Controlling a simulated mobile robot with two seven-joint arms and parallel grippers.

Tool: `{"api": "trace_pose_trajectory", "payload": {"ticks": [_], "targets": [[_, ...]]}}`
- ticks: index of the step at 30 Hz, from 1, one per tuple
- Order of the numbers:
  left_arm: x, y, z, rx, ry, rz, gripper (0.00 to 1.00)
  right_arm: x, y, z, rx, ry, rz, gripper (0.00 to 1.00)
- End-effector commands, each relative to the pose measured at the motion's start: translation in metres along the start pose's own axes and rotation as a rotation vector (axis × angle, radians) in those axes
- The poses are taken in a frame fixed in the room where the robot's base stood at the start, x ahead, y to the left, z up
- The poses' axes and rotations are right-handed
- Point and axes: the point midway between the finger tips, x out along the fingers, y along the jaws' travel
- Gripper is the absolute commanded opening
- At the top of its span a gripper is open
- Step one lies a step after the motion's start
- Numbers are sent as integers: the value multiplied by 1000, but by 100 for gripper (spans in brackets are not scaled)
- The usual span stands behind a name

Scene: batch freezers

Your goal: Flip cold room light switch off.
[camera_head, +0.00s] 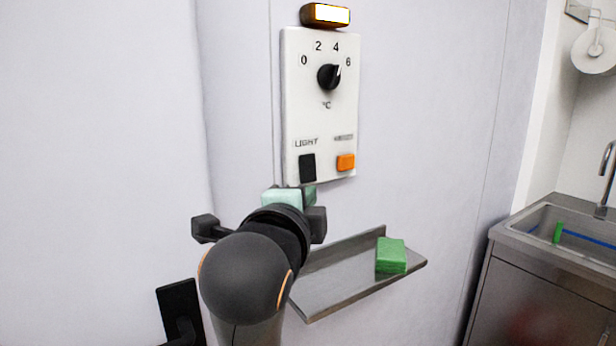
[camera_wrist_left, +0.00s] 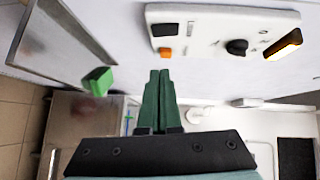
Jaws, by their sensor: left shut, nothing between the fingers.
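The white control panel (camera_head: 321,115) is on the pale wall. Its black light switch (camera_head: 307,168) is at the lower left under the word LIGHT. In the left wrist view the switch (camera_wrist_left: 165,29) is at the top, above the fingertips. I cannot tell which way its rocker is tilted. My left gripper (camera_head: 309,190) is just below the switch, mostly hidden behind my own wrist in the head view. Its green fingers (camera_wrist_left: 160,76) are shut together and empty in the wrist view. They look apart from the switch, though the gap is hard to judge. My right gripper is not in view.
An orange button (camera_head: 345,162) is right of the switch, and a black dial (camera_head: 329,77) is above. A lit amber-framed lamp (camera_head: 325,14) tops the panel. A metal shelf (camera_head: 335,283) with a green block (camera_head: 391,255) juts out below. A sink (camera_head: 570,230) stands at right.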

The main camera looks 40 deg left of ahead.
Motion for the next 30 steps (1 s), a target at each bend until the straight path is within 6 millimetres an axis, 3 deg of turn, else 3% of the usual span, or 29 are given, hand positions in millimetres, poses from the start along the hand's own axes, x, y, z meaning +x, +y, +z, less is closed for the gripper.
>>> {"api": "trace_pose_trajectory", "payload": {"ticks": [20, 28, 30], "targets": [[44, -5, 0, 4, 1, 8, 0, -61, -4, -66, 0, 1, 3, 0], [97, 1, 0, 1, 2, 4, 0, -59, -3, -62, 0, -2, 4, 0], [104, 0, 10, 1, 0, 3, 0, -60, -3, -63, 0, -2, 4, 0]]}}
